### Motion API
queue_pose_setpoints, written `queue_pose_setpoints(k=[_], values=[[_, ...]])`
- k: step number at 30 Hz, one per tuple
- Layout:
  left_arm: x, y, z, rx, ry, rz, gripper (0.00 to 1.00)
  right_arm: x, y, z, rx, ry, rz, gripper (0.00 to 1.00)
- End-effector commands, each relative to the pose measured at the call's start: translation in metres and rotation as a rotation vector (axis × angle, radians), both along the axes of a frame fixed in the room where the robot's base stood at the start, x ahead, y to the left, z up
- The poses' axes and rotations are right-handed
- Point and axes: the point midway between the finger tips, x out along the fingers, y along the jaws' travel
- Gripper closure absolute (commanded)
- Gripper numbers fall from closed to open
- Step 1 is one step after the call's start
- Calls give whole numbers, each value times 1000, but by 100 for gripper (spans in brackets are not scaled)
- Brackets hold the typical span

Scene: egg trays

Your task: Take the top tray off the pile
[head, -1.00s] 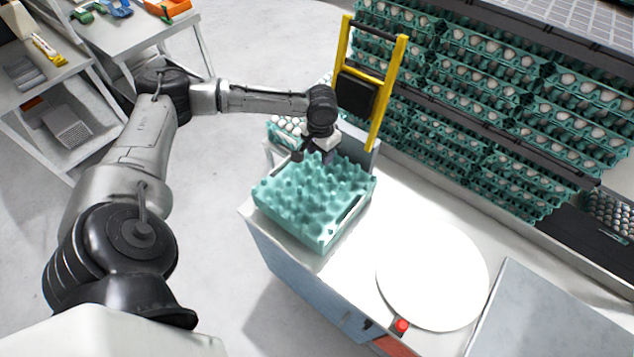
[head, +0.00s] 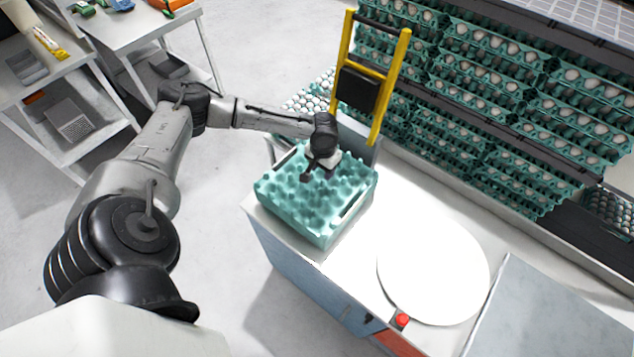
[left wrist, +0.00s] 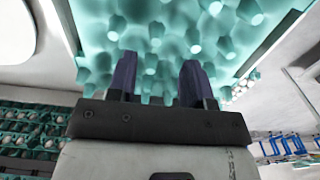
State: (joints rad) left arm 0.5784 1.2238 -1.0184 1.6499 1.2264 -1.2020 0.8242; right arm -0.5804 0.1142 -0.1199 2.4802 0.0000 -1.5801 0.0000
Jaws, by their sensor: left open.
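A pile of teal egg trays (head: 330,226) stands on the near left end of the white counter. The top tray (head: 285,190) shows a bumpy, empty upper face. My left gripper (head: 312,176) is over the back part of the top tray. In the left wrist view my left gripper (left wrist: 157,82) has its two dark fingers apart, with teal pegs of the top tray (left wrist: 205,30) in front of and between them. I cannot tell whether the fingers touch the tray. My right gripper is not in view.
A yellow frame (head: 401,75) with a black panel stands behind the pile. A white round plate (head: 433,272) and a red button (head: 402,320) are to the right on the counter. Racks of egg-filled trays (head: 490,75) line the back right. Shelves (head: 60,75) stand at the left.

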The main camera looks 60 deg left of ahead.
Motion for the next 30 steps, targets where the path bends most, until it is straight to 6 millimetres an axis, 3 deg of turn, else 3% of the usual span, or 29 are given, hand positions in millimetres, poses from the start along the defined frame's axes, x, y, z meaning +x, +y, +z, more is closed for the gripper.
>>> queue_pose_setpoints(k=[9, 20, 30], values=[[0, -4, -38, 0, 2, 0, 54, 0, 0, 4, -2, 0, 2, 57], [0, -4, -44, 0, 1, -1, 55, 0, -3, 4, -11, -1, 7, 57], [0, -4, -44, 0, 1, 0, 87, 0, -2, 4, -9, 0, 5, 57]])
